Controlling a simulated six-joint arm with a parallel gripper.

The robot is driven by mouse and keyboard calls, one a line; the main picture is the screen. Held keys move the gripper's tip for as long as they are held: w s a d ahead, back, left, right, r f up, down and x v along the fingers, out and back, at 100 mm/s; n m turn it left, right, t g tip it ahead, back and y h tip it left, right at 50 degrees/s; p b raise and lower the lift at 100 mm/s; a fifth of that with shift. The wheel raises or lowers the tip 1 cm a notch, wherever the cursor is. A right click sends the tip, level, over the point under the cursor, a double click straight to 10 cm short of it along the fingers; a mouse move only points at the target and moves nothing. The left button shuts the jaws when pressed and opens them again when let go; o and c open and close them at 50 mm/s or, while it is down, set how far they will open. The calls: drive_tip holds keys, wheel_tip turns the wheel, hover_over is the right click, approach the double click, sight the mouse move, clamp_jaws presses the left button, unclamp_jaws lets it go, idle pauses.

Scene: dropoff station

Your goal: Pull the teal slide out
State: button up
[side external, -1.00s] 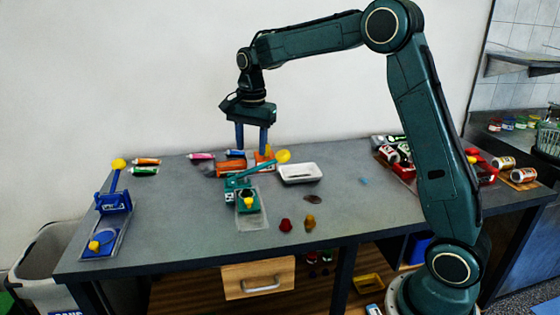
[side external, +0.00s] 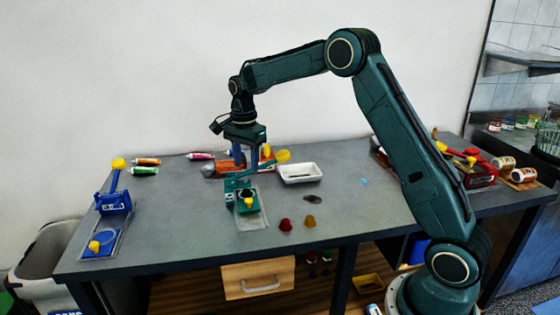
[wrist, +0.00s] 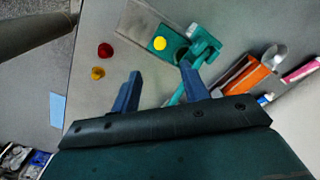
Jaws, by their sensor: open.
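The teal slide (side external: 249,205) is a small teal block with a yellow knob, on a grey plate near the middle of the bench. A teal lever fixture stands behind it, its arm ending in a yellow ball (side external: 283,156). In the wrist view the slide (wrist: 174,42) and its yellow knob (wrist: 160,44) lie beyond the fingertips. My gripper (side external: 246,170) is open and empty, above and behind the slide, close to the lever fixture. In the wrist view my gripper (wrist: 160,68) has its right finger over the teal fixture; contact cannot be told.
A blue lever fixture (side external: 114,204) stands at the left, a red one (side external: 481,176) at the right. A white tray (side external: 300,173) and an orange fixture lie behind the slide. A red piece (side external: 285,225) and an orange piece (side external: 310,221) sit in front right. The bench's left middle is clear.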

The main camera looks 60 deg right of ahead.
sight(249, 200)
wheel_tip(249, 200, down, 12)
drive_tip(key=shift+r, duration=0.1)
idle(0.5)
clamp_jaws()
